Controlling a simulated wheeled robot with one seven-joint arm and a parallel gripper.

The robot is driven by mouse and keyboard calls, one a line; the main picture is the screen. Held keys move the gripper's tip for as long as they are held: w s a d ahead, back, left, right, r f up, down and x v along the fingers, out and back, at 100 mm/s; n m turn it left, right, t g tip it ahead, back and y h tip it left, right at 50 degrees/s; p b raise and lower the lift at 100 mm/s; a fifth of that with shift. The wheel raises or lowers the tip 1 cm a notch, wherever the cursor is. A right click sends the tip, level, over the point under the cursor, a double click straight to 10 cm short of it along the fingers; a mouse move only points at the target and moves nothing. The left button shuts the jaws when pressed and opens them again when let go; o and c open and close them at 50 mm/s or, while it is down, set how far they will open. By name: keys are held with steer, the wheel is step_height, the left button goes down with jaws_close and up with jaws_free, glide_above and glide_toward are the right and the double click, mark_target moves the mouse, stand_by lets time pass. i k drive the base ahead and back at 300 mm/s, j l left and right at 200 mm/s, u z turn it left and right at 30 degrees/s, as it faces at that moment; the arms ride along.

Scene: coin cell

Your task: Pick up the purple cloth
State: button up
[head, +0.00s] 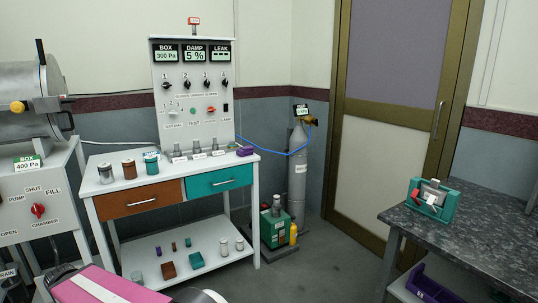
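A small folded purple item, which looks like the purple cloth (245,151), lies at the right end of the white bench top (118,184), just right of several small grey fittings. It is small in this view, so its folds cannot be made out. My gripper is not in view; only a pink and white part, probably of my arm, shows at the bottom left, well apart from the cloth.
Several jars (151,162) stand on the bench's left. A control panel (192,95) rises behind. A gas cylinder (300,170) and green pump (274,228) stand to the right. A dark counter (490,230) is at far right. The floor between is clear.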

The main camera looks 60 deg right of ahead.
mark_target(248, 150)
steer(key=z, duration=1.8)
steer(key=i+z, duration=0.1)
steer(key=z, duration=0.15)
